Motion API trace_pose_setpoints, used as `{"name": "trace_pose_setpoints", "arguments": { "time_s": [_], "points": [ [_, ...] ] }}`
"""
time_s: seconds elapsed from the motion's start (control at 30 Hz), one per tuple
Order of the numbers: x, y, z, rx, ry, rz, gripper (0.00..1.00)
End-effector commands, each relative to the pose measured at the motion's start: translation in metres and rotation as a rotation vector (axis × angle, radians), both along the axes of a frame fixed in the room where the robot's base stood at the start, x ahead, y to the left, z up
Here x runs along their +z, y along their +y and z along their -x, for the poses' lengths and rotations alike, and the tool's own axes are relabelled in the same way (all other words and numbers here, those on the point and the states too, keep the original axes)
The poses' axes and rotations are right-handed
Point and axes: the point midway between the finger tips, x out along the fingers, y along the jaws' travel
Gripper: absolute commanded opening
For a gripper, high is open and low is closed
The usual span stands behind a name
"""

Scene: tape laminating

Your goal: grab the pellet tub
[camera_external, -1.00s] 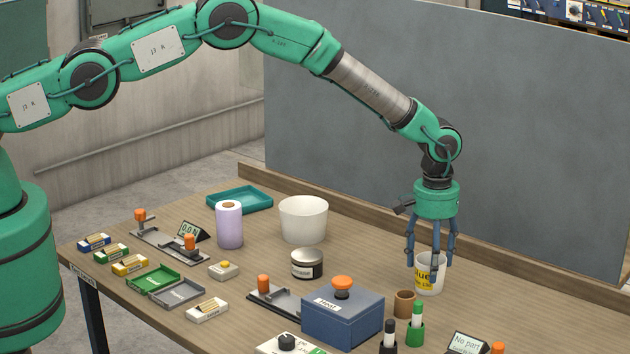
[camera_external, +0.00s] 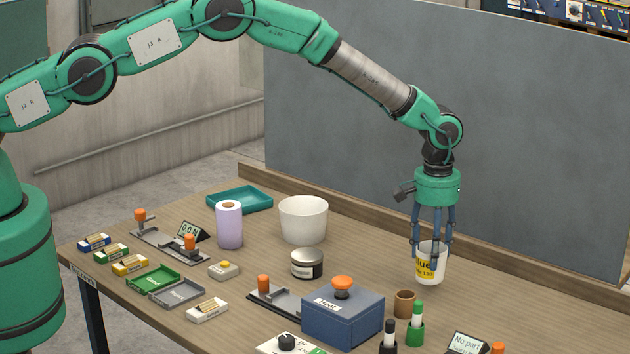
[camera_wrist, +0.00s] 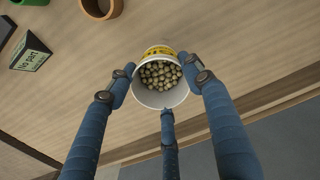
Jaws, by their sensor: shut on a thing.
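The pellet tub (camera_external: 429,268) is a small white cup with a yellow label, at the right of the table in the external view. My three-fingered gripper (camera_external: 432,252) is closed around it from above, fingers down its sides. The tub is upright or nearly so and appears slightly above the table. In the wrist view the tub (camera_wrist: 155,97) shows its open top with many tan pellets (camera_wrist: 160,74) inside. The fingers of my gripper (camera_wrist: 164,84) press against its rim and sides.
The table right of the tub is clear.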

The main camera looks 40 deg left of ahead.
Motion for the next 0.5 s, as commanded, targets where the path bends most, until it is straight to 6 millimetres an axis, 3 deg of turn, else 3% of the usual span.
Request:
{"name": "trace_pose_setpoints", "arguments": {
  "time_s": [0.07,0.5],
  "points": [
    [0.009,0.001,0.001,0.000,0.000,0.000,0.23],
    [0.013,0.032,0.045,0.000,0.000,0.000,0.23]
  ]
}}
